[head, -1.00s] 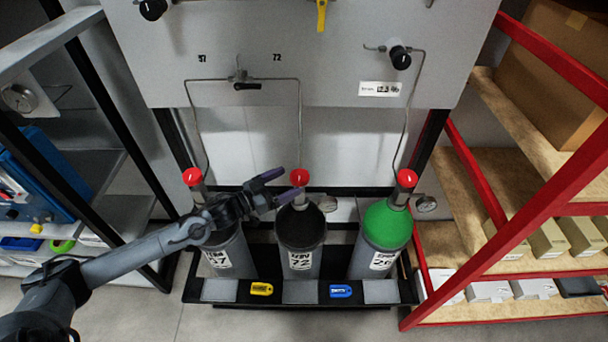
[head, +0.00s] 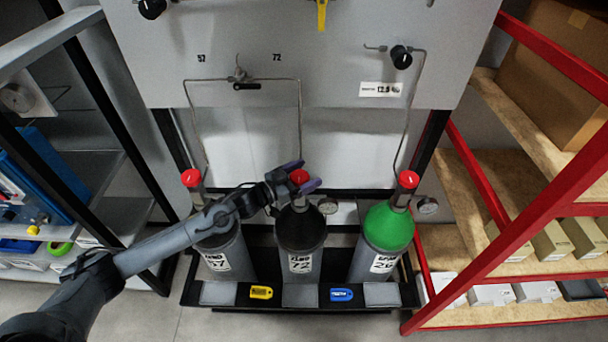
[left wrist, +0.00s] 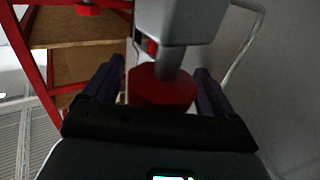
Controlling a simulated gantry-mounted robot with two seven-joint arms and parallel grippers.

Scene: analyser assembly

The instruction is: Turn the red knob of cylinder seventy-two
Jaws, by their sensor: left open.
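Cylinder seventy-two (head: 301,232) is the middle one in the rack, with a black top and the label 72. Its red knob (head: 299,176) sits on top, partly hidden by my gripper. My left gripper (head: 303,176) is open, with its purple fingers around the knob in the head view. In the left wrist view the red knob (left wrist: 162,88) lies between the two fingers of the left gripper (left wrist: 160,88), with a gap visible to the right finger. Contact with the left finger I cannot tell. My right gripper is not in view.
Cylinder 57 (head: 225,252) stands left under my left arm, with its own red knob (head: 191,177). A green-topped cylinder (head: 388,226) with a red knob (head: 408,179) stands right. A thin pipe (head: 300,125) rises behind the middle knob. A red-framed shelf (head: 480,262) stands right.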

